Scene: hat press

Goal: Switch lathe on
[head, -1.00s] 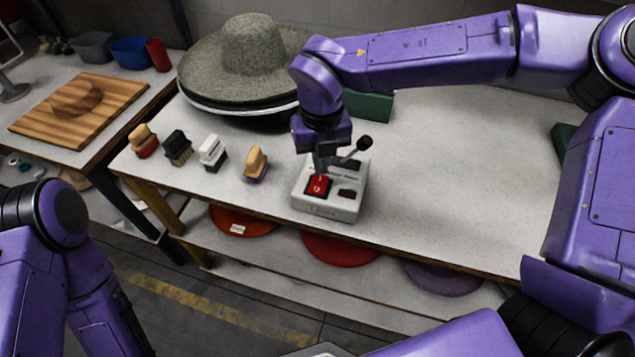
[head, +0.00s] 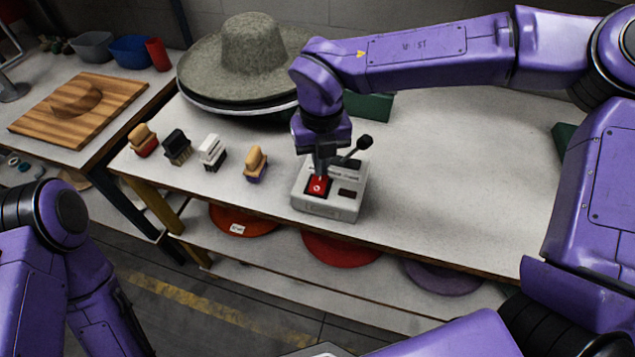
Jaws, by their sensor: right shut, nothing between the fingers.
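A light grey control box (head: 325,207) stands near the front edge of the workbench. It has a red switch (head: 318,187) on its top left, a dark switch (head: 347,194) to the right and a black-knobbed lever (head: 364,143) at the back. My right gripper (head: 320,176) points down, shut and empty, with its fingertips at the back edge of the red switch. They look to be touching it or just above it; I cannot tell which. My left arm shows at the lower left, but its gripper is out of view.
A felt hat (head: 250,50) rests on a wide form behind the box. Several brushes (head: 211,152) stand left of it. The workbench (head: 460,170) is clear on the right. A wooden board (head: 110,100) lies on the left table.

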